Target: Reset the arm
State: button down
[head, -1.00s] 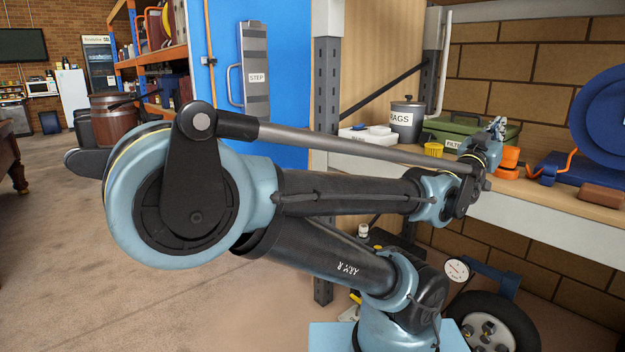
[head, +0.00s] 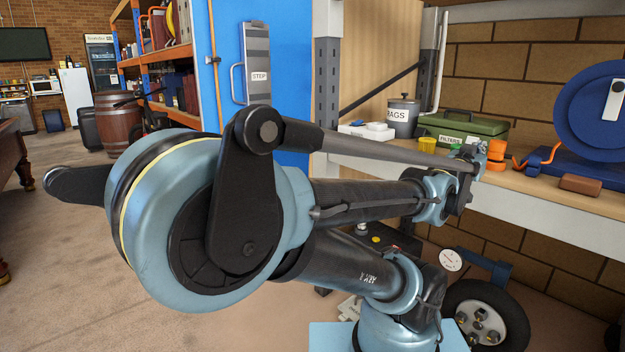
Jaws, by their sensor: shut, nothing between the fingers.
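My arm (head: 230,215) fills the middle of the head view, with its big blue elbow folded toward the camera at the left. The forearm runs right to the wrist (head: 437,195) in front of the shelf edge. My gripper (head: 480,148) is small and partly hidden behind the wrist links, in front of the shelf goods. It is shut and holds nothing. I cannot tell the exact gap between it and the orange items beside it.
The shelf (head: 545,195) holds a rags tin (head: 402,117), a green filters box (head: 465,127), a yellow cup (head: 427,145), a brown block (head: 580,185) and a blue reel (head: 595,110). A wheel (head: 487,318) stands below. Open floor (head: 70,240) lies left.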

jog(key=w+a+f+n+g+y, duration=0.2)
jog(key=a+f+n+g+y, duration=0.2)
jog(key=a+f+y, duration=0.85)
jog(key=s+a+f+n+g, duration=0.4)
jog(key=s+a+f+g, duration=0.3)
jog(key=s+a+f, duration=0.5)
notch_tip(320, 180, down, 2)
jog(key=shift+a+f+n+y, duration=0.1)
jog(key=shift+a+n+y, duration=0.3)
jog(key=shift+a, duration=0.65)
jog(key=shift+w+f+g, duration=0.15)
jog(key=shift+w+g, duration=0.15)
jog(key=shift+w, duration=0.15)
